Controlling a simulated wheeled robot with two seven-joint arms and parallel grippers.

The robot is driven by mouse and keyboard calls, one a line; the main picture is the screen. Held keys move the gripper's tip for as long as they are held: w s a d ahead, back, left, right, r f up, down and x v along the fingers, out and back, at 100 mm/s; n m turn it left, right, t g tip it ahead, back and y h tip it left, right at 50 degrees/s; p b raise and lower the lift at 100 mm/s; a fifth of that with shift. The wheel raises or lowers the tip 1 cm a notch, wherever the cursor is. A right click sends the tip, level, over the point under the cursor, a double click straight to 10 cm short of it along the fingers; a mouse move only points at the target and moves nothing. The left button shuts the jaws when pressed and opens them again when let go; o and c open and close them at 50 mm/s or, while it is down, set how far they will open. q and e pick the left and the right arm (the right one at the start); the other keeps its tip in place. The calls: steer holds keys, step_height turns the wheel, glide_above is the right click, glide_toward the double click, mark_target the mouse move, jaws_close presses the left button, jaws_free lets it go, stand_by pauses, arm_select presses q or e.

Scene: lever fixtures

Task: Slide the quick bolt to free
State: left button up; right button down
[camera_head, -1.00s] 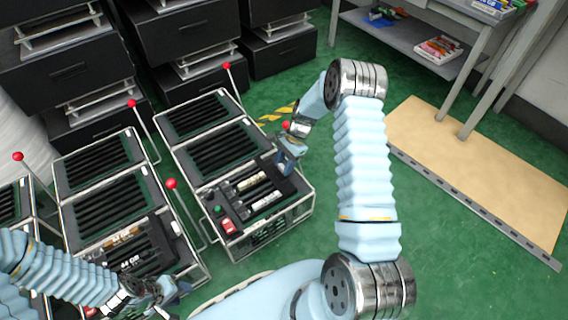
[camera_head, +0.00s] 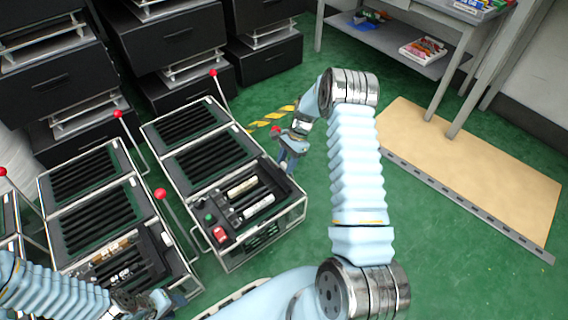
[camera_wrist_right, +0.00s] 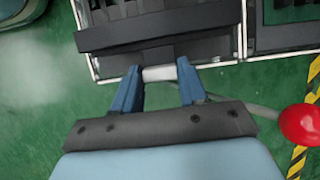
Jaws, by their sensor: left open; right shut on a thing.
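The middle lever fixture (camera_head: 214,193), an open-framed case with dark slotted panels, stands on the green floor. My right gripper (camera_head: 290,152) is at its right edge. In the right wrist view its two blue fingers (camera_wrist_right: 160,84) are shut on a pale cylindrical piece (camera_wrist_right: 160,73) beside the case's dark bar (camera_wrist_right: 150,30). I cannot tell for certain whether this piece is the quick bolt. A red ball (camera_wrist_right: 299,124) on a grey rod lies beside the right finger. My left gripper (camera_head: 158,303) is open, low over the left fixture; its fingertips are small and partly cut off.
The left fixture (camera_head: 97,205) stands close beside the middle one, with red-knobbed levers (camera_head: 160,193) rising between them. Black cabinets (camera_head: 165,45) stand behind. A tan board (camera_head: 470,165) and a grey shelf table (camera_head: 400,45) are at the right.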

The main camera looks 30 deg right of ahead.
steer(key=c, duration=0.6)
jaws_free()
steer(key=shift+d, duration=0.25)
steer(key=shift+r, duration=0.15)
steer(key=p+v, duration=0.1)
steer(key=v, duration=1.2)
steer(key=shift+r+p, duration=0.25)
steer(key=shift+p, duration=0.1)
